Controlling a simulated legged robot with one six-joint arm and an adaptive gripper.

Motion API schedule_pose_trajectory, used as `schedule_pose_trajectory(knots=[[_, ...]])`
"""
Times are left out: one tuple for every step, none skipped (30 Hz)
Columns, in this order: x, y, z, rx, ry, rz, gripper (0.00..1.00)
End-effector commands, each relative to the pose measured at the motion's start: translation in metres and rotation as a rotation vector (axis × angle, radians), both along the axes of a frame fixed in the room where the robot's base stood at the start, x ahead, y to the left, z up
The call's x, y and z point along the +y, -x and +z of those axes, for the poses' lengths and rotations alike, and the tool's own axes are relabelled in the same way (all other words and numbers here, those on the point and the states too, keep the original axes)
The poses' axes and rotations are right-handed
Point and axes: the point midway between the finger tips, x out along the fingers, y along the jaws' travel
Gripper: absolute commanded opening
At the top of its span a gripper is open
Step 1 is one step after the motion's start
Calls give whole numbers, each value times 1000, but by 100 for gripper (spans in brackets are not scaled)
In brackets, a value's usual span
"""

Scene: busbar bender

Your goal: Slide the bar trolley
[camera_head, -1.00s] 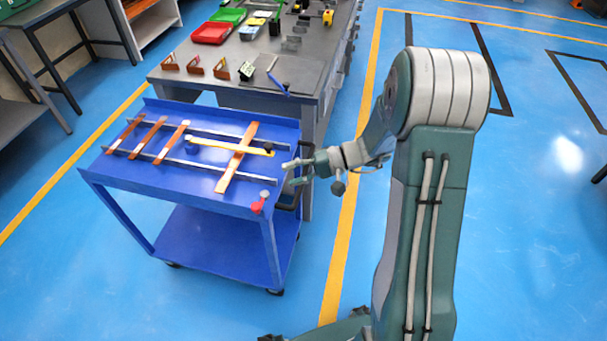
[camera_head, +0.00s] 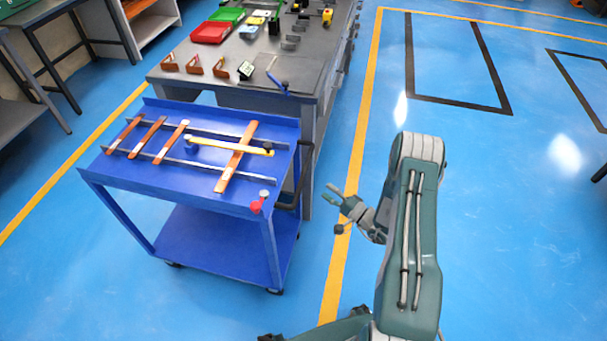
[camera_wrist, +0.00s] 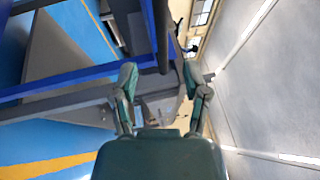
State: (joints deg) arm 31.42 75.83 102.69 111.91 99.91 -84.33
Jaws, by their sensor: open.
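The blue bar trolley (camera_head: 180,198) stands left of centre in the head view, against the front of the grey workbench. It has an upper tray, a lower shelf and a dark handle (camera_head: 299,182) on its right side. Several copper-coloured bars and two long grey rails lie on the upper tray. My gripper (camera_head: 334,193) is to the right of the handle, apart from it, with its fingers spread and nothing between them. In the wrist view, the fingers (camera_wrist: 164,84) stand apart, with blue trolley edges (camera_wrist: 75,75) beyond them.
The grey workbench (camera_head: 245,62) behind the trolley holds red and green bins, small bent parts and tools. A red knob (camera_head: 257,206) sits at the tray's front right corner. A dark table (camera_head: 20,115) stands at the left. Blue floor is clear at the right.

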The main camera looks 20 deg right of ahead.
Motion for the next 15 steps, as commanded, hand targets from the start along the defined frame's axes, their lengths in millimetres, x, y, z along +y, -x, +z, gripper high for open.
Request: schedule_pose_trajectory(knots=[[5, -6, 2, -1, 1, 4, 60], [9, -10, 3, -1, 1, 5, 60], [13, -15, 4, -2, 1, 6, 60], [17, -19, 5, -2, 1, 6, 60], [20, -24, 6, -1, 2, 8, 60], [24, -30, 8, -1, 2, 6, 60], [28, -35, 9, -2, 2, 8, 60], [31, -39, 10, -2, 1, 7, 60], [36, -45, 11, -2, 2, 8, 60], [39, -49, 12, -2, 1, 7, 60], [42, -53, 13, -2, 1, 7, 60], [46, -58, 14, -2, 1, 7, 60], [48, -62, 15, 0, 1, 6, 60], [50, -65, 16, 0, 1, 6, 60], [53, -69, 17, -1, 1, 6, 60]])
